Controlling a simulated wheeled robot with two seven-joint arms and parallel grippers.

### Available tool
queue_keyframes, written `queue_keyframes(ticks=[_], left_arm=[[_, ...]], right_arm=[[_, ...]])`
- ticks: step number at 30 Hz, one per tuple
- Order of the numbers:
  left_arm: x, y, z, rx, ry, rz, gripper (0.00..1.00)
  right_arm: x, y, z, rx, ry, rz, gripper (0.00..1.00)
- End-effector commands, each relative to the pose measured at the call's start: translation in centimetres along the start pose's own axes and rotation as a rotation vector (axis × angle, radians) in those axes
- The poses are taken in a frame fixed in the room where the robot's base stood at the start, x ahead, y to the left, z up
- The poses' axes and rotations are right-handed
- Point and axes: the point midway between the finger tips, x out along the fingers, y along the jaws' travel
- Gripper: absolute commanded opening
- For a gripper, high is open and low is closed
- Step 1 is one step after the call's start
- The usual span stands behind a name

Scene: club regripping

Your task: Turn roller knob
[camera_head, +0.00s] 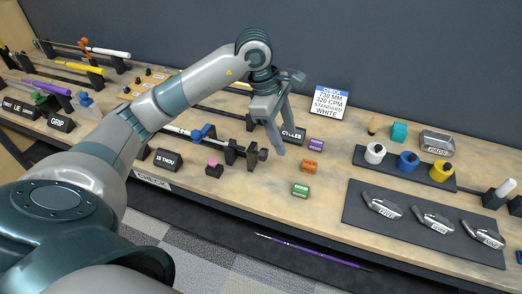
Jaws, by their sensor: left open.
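A dark bench fixture (232,154) stands near the front edge of the bench in the middle of the view. A dark knob-like part (262,154) sits at its right end; I take it to be the roller knob. A pale shaft with a blue clamp (197,135) runs into the fixture from the left. My left gripper (272,136) is open and points down, above and close behind the knob. Its fingers appear empty, and I cannot tell whether they touch anything. My right gripper is not in view.
A small pink-topped block (213,163) stands left of the fixture. A sign (328,102) stands behind. A dark mat (420,222) with club heads lies at right.

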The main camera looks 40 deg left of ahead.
Motion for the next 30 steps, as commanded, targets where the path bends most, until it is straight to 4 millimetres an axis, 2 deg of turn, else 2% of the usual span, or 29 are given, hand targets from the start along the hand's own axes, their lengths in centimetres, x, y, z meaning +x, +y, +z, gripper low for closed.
queue_keyframes(ticks=[1, 3, 6, 8, 22, 30], left_arm=[[-1.2, 0.9, -2.1, -0.007, 0.081, 0.022, 0.51], [-2.5, 1.7, -4.3, -0.016, 0.172, 0.038, 0.51], [-3.9, 2.2, -6.5, -0.031, 0.257, 0.052, 0.51], [-4.3, 2.4, -7.2, -0.036, 0.285, 0.056, 0.51], [-4.4, 2.4, -7.5, -0.039, 0.297, 0.056, 0.51], [-3.0, 2.5, -7.9, -0.04, 0.297, 0.053, 0.51]], right_arm=[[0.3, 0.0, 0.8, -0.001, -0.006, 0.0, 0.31], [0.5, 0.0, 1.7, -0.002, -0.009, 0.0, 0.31], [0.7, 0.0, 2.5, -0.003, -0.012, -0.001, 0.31], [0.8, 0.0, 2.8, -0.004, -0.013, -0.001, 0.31], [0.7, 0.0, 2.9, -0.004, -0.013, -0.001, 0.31], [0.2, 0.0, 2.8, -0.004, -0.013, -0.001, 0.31]])
